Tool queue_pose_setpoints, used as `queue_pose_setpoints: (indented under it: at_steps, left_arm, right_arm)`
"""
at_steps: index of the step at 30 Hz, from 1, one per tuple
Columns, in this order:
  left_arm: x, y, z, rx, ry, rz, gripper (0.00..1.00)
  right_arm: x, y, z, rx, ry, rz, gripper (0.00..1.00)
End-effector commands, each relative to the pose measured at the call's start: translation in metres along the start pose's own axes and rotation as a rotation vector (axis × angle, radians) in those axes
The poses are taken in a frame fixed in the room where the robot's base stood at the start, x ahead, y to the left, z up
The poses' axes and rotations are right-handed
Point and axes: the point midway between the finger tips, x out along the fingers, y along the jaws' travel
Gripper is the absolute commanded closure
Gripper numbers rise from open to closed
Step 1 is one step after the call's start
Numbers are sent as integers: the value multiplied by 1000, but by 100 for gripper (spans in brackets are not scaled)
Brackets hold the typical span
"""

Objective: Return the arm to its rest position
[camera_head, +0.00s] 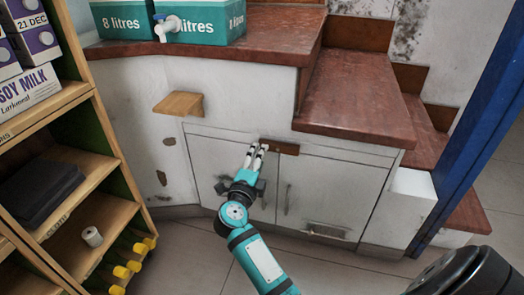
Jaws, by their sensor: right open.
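My right arm (262,262), teal with black bands, reaches up from the bottom edge. My right gripper (257,149) is at its end, with two pale fingers apart and nothing visible between them. The fingers appear in front of the white cabinet doors (335,195) under the stairs, just left of a small brown block (280,147) at the top of the doors. I cannot tell whether they touch the door. My left gripper is not in view.
A wooden shelf (100,160) with soy milk cartons (25,88) stands at left. Teal water boxes (205,38) sit on the red-brown counter (265,38). A wooden ledge (180,103) juts from the wall. Stairs (355,100) and a blue post (480,115) are right. Tiled floor (185,260) is open below.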

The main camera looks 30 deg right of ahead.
Motion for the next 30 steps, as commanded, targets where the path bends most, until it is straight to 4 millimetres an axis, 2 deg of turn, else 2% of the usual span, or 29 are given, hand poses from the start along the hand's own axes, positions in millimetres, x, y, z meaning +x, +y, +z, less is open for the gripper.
queue_pose_setpoints:
  at_steps: [3, 6, 23, 26, 29, 30]
  left_arm:
    - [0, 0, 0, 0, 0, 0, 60]
    - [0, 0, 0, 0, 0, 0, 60]
    - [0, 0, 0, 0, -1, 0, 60]
    - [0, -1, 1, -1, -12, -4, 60]
    - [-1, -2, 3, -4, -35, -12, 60]
    - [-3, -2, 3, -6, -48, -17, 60]
  right_arm:
    - [-16, 1, 0, 0, 0, 2, 50]
    - [-22, 0, 0, 1, 0, 1, 50]
    - [-24, -2, -1, -2, 1, -5, 50]
    - [-28, -19, -9, -24, 13, -63, 50]
    - [-42, -62, -26, -75, 37, -211, 50]
    - [-52, -86, -35, -102, 49, -292, 50]
